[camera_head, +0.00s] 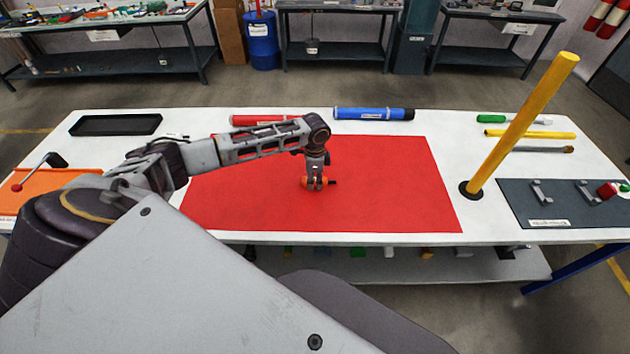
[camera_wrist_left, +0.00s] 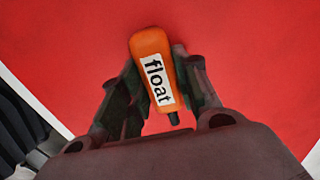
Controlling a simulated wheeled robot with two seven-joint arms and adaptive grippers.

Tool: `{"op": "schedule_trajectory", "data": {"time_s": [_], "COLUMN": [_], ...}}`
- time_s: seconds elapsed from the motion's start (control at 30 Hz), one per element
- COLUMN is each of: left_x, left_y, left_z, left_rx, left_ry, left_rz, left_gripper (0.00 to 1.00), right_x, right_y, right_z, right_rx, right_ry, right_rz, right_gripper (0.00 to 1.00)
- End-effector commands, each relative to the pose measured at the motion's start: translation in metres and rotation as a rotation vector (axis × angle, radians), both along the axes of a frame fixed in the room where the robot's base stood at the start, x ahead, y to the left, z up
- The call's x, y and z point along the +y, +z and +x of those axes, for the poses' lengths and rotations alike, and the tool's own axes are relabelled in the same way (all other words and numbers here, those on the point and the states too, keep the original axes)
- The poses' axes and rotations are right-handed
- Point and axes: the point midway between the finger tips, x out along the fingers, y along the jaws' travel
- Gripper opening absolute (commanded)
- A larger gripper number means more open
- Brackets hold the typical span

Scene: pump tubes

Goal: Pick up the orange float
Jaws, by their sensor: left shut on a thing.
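The orange float (camera_wrist_left: 150,45) has a white label reading "float" and a dark tip. In the left wrist view it lies between the fingers of my left gripper (camera_wrist_left: 160,88), which is shut on it. In the head view the float (camera_head: 326,183) shows as a small orange piece under my left gripper (camera_head: 316,182), near the middle of the red mat (camera_head: 400,190). I cannot tell whether the float still touches the mat. My right gripper is not in view.
A red tube (camera_head: 262,120) and a blue tube (camera_head: 372,114) lie behind the mat. A tall yellow pole (camera_head: 525,122) stands to its right, beside a grey board (camera_head: 548,208). A black tray (camera_head: 116,125) is at the back left. The mat around the float is clear.

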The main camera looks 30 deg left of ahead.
Motion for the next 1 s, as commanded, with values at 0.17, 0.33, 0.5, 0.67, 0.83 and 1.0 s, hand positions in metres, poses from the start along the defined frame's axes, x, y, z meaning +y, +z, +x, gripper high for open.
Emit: {"op": "schedule_trajectory", "data": {"time_s": [0.17, 0.33, 0.5, 0.67, 0.83, 1.0], "left_x": [0.000, 0.000, 0.000, 0.000, 0.000, 0.000], "left_y": [0.008, 0.026, 0.051, 0.074, 0.092, 0.099], "left_z": [0.001, 0.001, 0.001, 0.001, 0.001, 0.000], "left_rx": [-0.002, -0.003, -0.004, -0.003, -0.003, -0.001], "left_ry": [0.000, 0.001, 0.000, 0.000, 0.001, 0.001], "left_rz": [-0.001, -0.001, 0.000, -0.001, -0.001, -0.001], "left_gripper": [0.07, 0.07, 0.07, 0.07, 0.07, 0.07], "right_x": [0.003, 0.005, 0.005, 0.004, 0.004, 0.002], "right_y": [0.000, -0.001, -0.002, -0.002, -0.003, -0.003], "right_z": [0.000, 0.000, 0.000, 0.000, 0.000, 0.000], "right_rx": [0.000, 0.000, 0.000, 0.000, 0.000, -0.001], "right_ry": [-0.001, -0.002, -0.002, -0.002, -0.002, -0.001], "right_rz": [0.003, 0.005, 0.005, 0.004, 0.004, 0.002], "right_gripper": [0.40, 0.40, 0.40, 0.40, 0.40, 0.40]}}
